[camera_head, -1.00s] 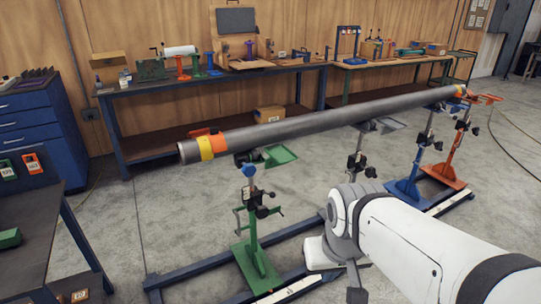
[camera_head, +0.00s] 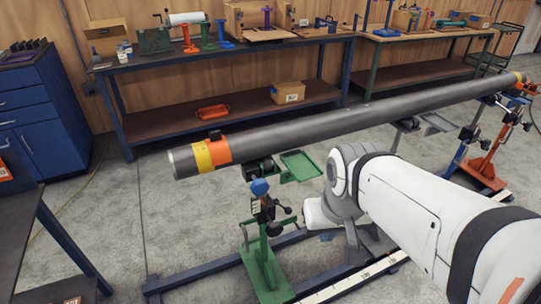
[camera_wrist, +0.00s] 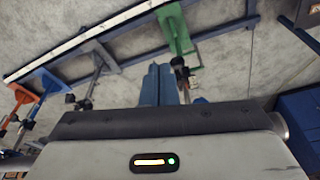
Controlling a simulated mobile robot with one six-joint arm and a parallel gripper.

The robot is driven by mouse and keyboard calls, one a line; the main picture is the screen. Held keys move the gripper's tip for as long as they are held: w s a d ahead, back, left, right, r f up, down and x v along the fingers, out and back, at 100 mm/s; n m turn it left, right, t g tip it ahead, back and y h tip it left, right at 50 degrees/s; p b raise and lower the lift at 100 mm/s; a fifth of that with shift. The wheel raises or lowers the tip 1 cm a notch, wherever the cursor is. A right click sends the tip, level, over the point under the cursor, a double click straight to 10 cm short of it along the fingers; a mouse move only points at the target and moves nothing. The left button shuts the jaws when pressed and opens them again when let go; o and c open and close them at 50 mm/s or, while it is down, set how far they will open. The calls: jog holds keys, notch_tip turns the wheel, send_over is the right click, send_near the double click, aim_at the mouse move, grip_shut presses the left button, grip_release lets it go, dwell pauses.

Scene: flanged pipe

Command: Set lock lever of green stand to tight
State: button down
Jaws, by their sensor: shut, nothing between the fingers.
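The green stand (camera_head: 265,265) stands upright under the near end of the grey pipe (camera_head: 330,122). Its blue knob (camera_head: 260,187) sits near the top of the post, with dark clamp parts and a black-knobbed lever (camera_head: 287,210) beside it. The lever's setting is too small to read. The stand's green base (camera_wrist: 175,30) also shows in the wrist view. My gripper (camera_wrist: 158,68) shows there as two blue fingers, shut together and empty, left of the stand's post.
The pipe passes above the working area. A blue stand (camera_head: 460,150) and an orange stand (camera_head: 485,165) stand along the floor frame (camera_head: 215,261) at right. A workbench (camera_head: 130,67) is behind, and a dark table (camera_head: 30,215) at left.

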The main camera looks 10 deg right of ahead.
jog(key=w+d+f+n+t+h+b, duration=0.1)
jog(key=w+d+f+t+b, duration=0.1)
jog(key=w+f+b, duration=0.35)
jog(key=w+d+f+n+t+b, duration=0.1)
jog(key=w+d+f+t+b, duration=0.1)
jog(key=w, duration=0.7)
jog(key=w+d+f+n+t+h+b, duration=0.1)
jog(key=w+d+f+n+t+b, duration=0.2)
jog(key=w, duration=0.4)
jog(key=w+a+f+n+y+b, duration=0.2)
jog(key=w+a+f+y+b, duration=0.1)
jog(key=f, duration=0.4)
jog(key=w+a+f+n+y+b, duration=0.2)
jog(key=w+a+f+y+b, duration=0.1)
jog(key=f, duration=0.4)
jog(key=w+a+y, duration=0.1)
jog(key=w, duration=0.1)
jog(key=shift+w+a+n, duration=0.15)
jog(key=shift+w+n, duration=0.25)
jog(key=shift+f+b, duration=0.1)
jog(key=shift+b, duration=0.2)
